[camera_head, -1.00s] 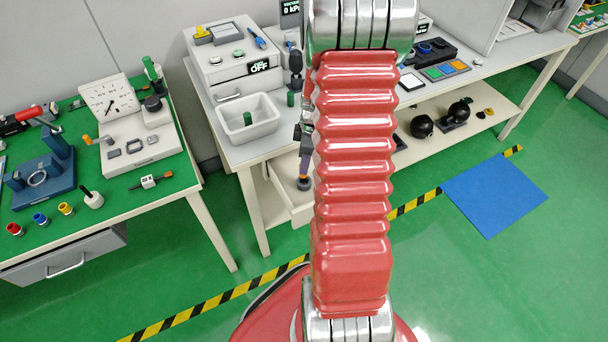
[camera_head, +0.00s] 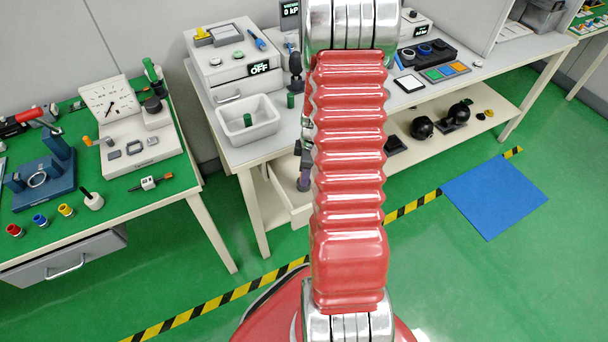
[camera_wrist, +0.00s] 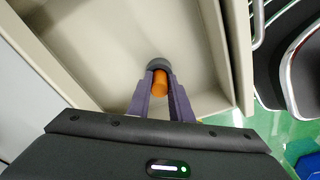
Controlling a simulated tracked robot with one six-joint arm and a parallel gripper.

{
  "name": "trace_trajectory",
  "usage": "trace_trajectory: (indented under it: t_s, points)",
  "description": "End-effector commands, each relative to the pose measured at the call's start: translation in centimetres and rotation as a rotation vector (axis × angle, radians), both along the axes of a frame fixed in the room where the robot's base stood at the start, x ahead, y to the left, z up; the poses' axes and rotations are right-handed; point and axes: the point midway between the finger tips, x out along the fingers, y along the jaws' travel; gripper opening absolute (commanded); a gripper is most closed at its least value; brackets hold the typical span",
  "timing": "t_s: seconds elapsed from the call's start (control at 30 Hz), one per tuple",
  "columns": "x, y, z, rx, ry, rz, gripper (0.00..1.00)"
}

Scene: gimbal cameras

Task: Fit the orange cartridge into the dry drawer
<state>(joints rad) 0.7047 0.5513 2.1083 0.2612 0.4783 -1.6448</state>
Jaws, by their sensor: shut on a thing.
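The orange cartridge (camera_wrist: 161,84) is between the two purple fingers of my gripper (camera_wrist: 161,92) in the wrist view. The gripper is shut on it. A grey round piece (camera_wrist: 158,63) shows at the cartridge's far end; I cannot tell whether it is a cap or a holder in the drawer. The open cream drawer (camera_wrist: 105,50) lies behind the cartridge; I cannot tell whether they touch. In the head view, the pulled-out drawer (camera_head: 299,217) is under the bench, partly hidden by my arm. My gripper (camera_head: 304,182) points down over it.
The drawer's side wall (camera_wrist: 237,50) stands right of the cartridge in the wrist view. Above the drawer, the bench (camera_head: 235,155) carries a white bin (camera_head: 265,129) and a box with an OFF display (camera_head: 232,72). A green-topped table (camera_head: 165,190) stands at left.

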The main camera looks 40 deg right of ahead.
Motion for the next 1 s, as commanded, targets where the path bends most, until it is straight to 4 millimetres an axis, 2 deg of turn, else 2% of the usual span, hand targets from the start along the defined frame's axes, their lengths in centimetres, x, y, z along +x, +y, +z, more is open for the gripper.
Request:
trace_trajectory:
  t_s: [0.1,0.13,0.4,0.77,1.0]
  points:
    - [0.0,0.2,0.0,0.004,0.002,0.0,0.0]
    - [0.0,0.2,0.1,0.004,0.001,0.0,0.2]
    - [0.1,0.1,0.1,0.002,-0.001,0.0,0.38]
    - [0.1,0.0,0.5,0.0,-0.003,0.0,0.38]
    - [-0.1,-0.3,2.7,-0.002,-0.004,-0.001,0.38]
